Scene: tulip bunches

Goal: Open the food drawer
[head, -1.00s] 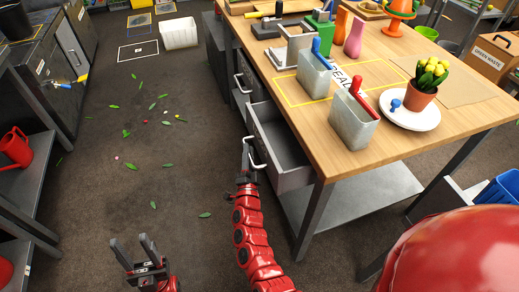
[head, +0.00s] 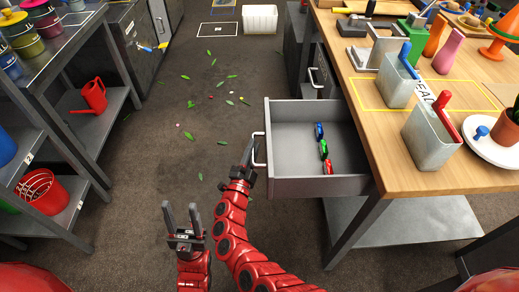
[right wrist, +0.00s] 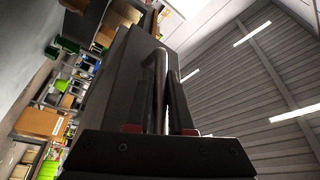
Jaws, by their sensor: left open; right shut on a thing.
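The food drawer (head: 290,187) stands pulled out from the wooden workbench (head: 445,165), with its grey tray showing. Small green, red and blue items (head: 323,148) lie inside near its right side. My right gripper (head: 247,160) is shut on the drawer's silver handle (head: 259,150) at the drawer's left side. In the right wrist view the handle (right wrist: 160,75) runs between the fingers (right wrist: 162,122). My left gripper (head: 182,218) is open and empty, over the floor to the left of the drawer.
A closed drawer handle (head: 314,78) shows further back. Leaves lie scattered on the floor (head: 150,150). A white bin (head: 260,19) stands at the back.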

